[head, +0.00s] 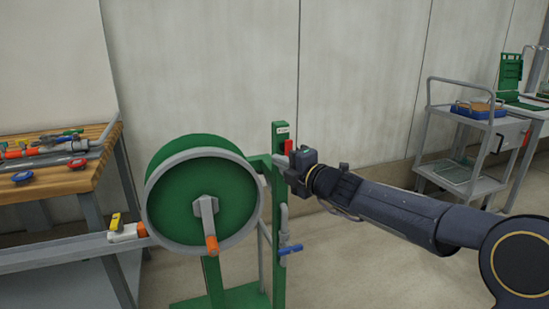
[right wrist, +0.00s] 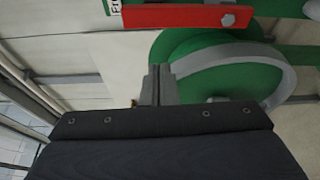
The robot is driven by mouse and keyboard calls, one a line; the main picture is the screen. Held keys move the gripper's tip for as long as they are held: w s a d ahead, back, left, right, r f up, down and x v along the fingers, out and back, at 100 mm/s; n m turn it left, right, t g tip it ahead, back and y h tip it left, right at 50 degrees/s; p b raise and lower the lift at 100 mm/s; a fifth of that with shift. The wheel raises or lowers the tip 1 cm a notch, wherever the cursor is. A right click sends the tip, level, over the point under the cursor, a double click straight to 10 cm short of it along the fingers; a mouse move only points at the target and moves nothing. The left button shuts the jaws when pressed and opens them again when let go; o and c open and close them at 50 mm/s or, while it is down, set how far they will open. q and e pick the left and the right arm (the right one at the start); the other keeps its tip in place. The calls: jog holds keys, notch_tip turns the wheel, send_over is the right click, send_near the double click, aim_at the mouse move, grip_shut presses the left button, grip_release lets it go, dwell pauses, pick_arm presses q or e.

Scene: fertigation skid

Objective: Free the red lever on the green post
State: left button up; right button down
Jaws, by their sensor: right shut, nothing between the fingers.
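The green post (head: 279,134) stands upright behind the reel, with a small white label near its top. The red lever (head: 288,147) is on the post, upright in the head view and partly hidden by my gripper. In the right wrist view the red lever (right wrist: 175,16) crosses the top as a flat bar with a bolt head near its right end. My right gripper (head: 281,161) is beside the post, just below the lever's visible part. Its fingers (right wrist: 158,82) are shut and empty, apart from the lever in the wrist picture. My left gripper is not in view.
A large green reel (head: 202,198) with a grey rim and orange-handled crank stands left of the post. A blue-handled valve (head: 290,249) sits low on the pipe. A wooden bench (head: 60,180) with tools is at left, a grey cart (head: 460,120) at right. Floor between is clear.

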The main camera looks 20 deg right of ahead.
jog(key=p+v, duration=0.1)
jog(key=v, duration=0.6)
jog(key=shift+a, duration=0.2)
jog(key=s+a+f+n+g+y, duration=0.1)
jog(key=s+a+f+n+g, duration=0.3)
jog(key=s+n, duration=0.7)
jog(key=s+a+f+n+g+y, duration=0.15)
jog(key=s+a+n, duration=0.4)
jog(key=n, duration=0.95)
jog(key=s+d+f+n+g+h, duration=0.2)
jog(key=s+f+n+g+h, duration=0.1)
jog(key=s+f+n, duration=0.65)
jog(key=s+d+f+n+g+h, duration=0.2)
jog(key=s+f+n, duration=0.2)
jog(key=s+n, duration=0.55)
notch_tip(320, 180, up, 24)
jog(key=w+n+p, duration=0.2)
jog(key=p, duration=2.2)
jog(key=shift+w, duration=0.4)
